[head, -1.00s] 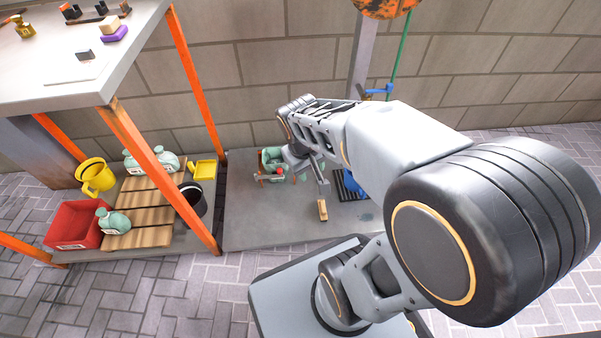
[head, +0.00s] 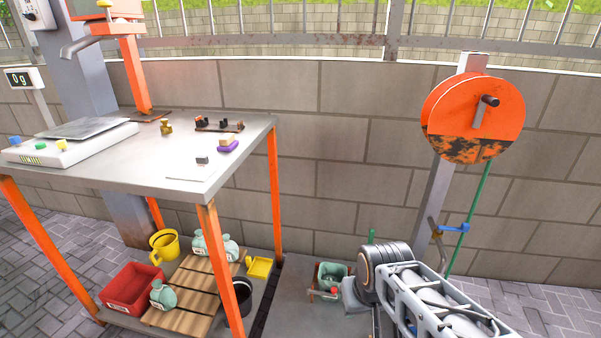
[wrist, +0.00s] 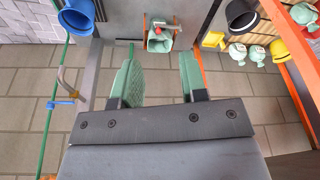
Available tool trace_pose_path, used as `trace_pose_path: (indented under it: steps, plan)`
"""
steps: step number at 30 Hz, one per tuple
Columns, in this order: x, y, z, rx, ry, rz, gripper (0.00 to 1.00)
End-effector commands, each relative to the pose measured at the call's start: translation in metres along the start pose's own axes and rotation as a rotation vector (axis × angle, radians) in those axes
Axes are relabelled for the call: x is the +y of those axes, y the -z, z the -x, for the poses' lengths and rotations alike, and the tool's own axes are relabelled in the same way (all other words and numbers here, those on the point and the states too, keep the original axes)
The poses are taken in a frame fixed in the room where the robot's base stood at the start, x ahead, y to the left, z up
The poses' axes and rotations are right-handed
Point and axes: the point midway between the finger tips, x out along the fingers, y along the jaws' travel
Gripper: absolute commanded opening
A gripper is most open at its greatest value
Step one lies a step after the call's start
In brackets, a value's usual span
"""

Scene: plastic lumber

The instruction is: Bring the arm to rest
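My gripper (wrist: 160,78) shows in the wrist view with its two green pads apart and nothing between them. It is open and empty. In the head view my arm reaches in from the lower right, in front of the grey floor slab (head: 288,310). The gripper's fingers cannot be made out there.
A grey table (head: 150,180) with orange legs (head: 274,190) stands at left, a scale (head: 70,145) on top. An orange reel (head: 475,115) with a green hose (head: 475,210) stands at right.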

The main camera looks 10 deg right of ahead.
Motion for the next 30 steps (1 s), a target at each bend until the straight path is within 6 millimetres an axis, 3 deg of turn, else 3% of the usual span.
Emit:
trace_pose_path:
  steps: [1,8,24,27,30]
  plan:
    - [0.000,0.005,0.020,0.003,-0.001,0.000,0.40]
    - [0.002,0.026,0.094,0.019,-0.005,0.004,0.40]
    - [0.007,0.086,0.314,0.074,-0.017,0.013,0.40]
    - [0.003,0.090,0.344,0.080,-0.011,0.016,0.40]
    - [-0.001,0.088,0.362,0.079,-0.001,0.016,0.40]
